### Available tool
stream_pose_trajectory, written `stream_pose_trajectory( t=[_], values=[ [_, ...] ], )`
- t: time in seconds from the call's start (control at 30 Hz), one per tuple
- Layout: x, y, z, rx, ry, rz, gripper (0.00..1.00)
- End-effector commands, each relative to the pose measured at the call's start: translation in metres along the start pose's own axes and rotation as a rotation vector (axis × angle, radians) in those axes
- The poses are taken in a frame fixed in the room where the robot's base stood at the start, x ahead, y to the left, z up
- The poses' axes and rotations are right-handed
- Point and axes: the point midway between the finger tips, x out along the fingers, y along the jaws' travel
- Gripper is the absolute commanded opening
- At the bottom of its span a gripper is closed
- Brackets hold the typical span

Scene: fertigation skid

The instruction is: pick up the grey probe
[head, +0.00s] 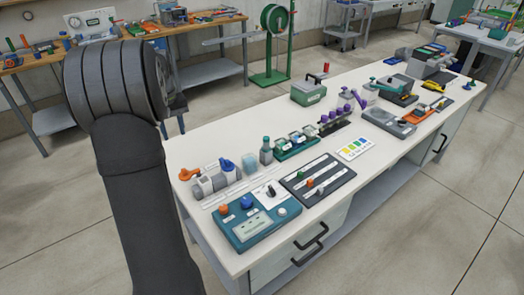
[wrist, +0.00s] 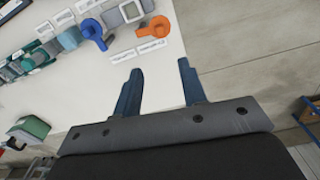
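My gripper (wrist: 160,88) is open in the wrist view. In the head view my dark arm fills the left side and hides most of the gripper. I cannot pick out the grey probe with certainty. A small light grey upright piece (head: 249,163) stands beside the blue valve handle in the head view, but I cannot tell whether it is the probe.
Below the fingers' far side are an orange valve handle (wrist: 153,28) and a blue valve handle (wrist: 95,33). A teal control box (head: 248,232) and dark slider board (head: 325,184) lie at the bench front. Bottle racks and tools crowd further right.

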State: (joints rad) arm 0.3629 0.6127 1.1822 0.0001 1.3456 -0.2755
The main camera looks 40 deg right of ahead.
Motion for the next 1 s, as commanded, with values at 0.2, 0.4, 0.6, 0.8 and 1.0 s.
stream_pose_trajectory(
  t=[0.2,0.4,0.6,0.8,1.0],
  values=[
    [0.000,0.000,0.000,0.000,0.000,0.000,0.38],
    [0.000,0.000,0.000,0.000,0.000,0.000,0.38],
    [0.000,0.000,0.000,0.000,0.000,0.000,0.49],
    [0.000,0.001,0.000,0.004,0.000,0.000,0.49],
    [-0.002,0.053,-0.012,0.233,0.000,0.000,0.49]
  ],
)
